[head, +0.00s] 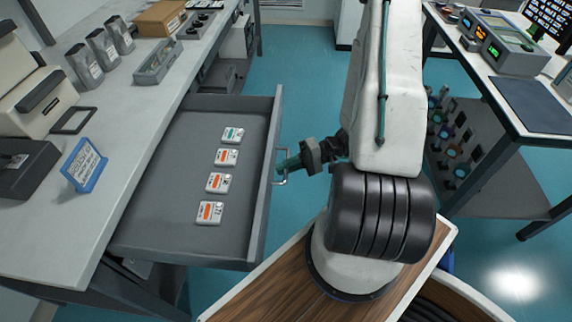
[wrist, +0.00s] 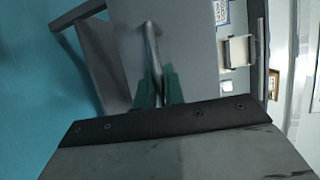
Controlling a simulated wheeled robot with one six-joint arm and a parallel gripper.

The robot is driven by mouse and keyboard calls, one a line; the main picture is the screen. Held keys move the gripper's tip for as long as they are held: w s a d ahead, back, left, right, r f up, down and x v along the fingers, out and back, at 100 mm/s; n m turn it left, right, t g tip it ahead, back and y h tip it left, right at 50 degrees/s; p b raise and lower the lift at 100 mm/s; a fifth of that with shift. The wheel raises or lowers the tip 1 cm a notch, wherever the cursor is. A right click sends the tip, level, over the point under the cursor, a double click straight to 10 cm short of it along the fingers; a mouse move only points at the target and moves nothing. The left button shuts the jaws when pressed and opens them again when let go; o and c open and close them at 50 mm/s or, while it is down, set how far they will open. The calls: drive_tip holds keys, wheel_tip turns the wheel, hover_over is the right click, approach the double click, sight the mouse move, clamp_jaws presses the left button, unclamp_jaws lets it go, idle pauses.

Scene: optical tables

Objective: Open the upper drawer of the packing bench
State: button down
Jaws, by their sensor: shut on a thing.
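The upper drawer (head: 165,215) of the packing bench (head: 112,110) is pulled out in the head view. Its grey tray shows several small white cards with orange or green labels. A metal bar handle (head: 281,168) sits on its front panel (head: 266,190). My gripper (head: 284,166) is at this handle, coming from the right. In the wrist view the handle (wrist: 151,45) runs down between the green fingertips of my gripper (wrist: 158,88), which are shut on it. The grip point itself is partly hidden by the fingers.
Pouches (head: 103,48), a grey tray (head: 158,62) and a blue-framed sign (head: 83,165) stand on the bench top. Another table (head: 500,75) with instruments is at right. Teal floor (head: 300,60) is clear between the two benches. My base is close to the drawer's front right corner.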

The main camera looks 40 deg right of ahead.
drive_tip(key=c, duration=1.5)
unclamp_jaws()
drive_tip(key=v, duration=0.8)
drive_tip(key=shift+a, duration=0.1)
